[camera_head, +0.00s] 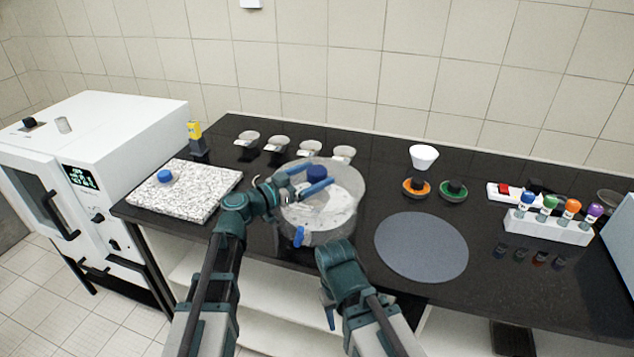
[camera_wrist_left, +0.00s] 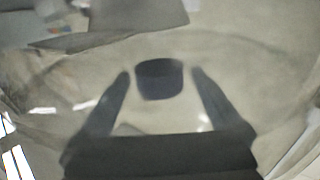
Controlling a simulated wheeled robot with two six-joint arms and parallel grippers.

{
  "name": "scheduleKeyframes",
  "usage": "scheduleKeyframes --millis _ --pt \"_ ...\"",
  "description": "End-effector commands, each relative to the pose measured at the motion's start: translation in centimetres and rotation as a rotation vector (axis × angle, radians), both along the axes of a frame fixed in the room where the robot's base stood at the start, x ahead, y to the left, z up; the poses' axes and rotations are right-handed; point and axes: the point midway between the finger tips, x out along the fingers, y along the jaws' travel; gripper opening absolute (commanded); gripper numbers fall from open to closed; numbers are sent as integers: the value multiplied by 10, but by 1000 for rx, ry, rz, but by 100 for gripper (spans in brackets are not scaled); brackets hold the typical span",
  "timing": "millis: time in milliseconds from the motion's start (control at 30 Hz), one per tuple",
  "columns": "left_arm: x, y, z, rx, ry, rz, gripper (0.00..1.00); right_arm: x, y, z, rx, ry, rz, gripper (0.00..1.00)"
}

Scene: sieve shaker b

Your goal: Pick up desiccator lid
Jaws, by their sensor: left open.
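The desiccator is a clear round vessel in the middle of the bench. Its transparent domed lid (camera_head: 347,184) sits on top and has a dark blue knob (camera_head: 316,172). My left gripper (camera_head: 321,174) is open at the knob, with one blue finger on each side. In the left wrist view the knob (camera_wrist_left: 160,80) shows between the tips of the left gripper (camera_wrist_left: 160,73), with a small gap on both sides. Whether the fingers are level with the knob is hard to tell. My right gripper (camera_head: 328,312) hangs low at the bench's front edge, mostly hidden by its own arm.
A round grey mat (camera_head: 421,247) lies clear to the right of the desiccator. A speckled slab (camera_head: 190,190) lies to the left. Several small dishes stand behind. A white funnel-shaped cup (camera_head: 423,157) and a rack of coloured-cap vials (camera_head: 548,227) stand further right.

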Motion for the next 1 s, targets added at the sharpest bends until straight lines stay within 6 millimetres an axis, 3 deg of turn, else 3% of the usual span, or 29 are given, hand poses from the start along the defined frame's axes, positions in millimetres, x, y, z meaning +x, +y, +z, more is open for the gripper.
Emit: scheduleKeyframes --millis 100,633,1000 --pt "-1 0 0 0 0 0 96 0 0 0 0 0 0 50" --pt "-1 1 0 0 0 0 1 0 0 0 0 0 0 50" --pt "-1 1 1 -1 0 0 0 0 0 0 0 0 0 50"
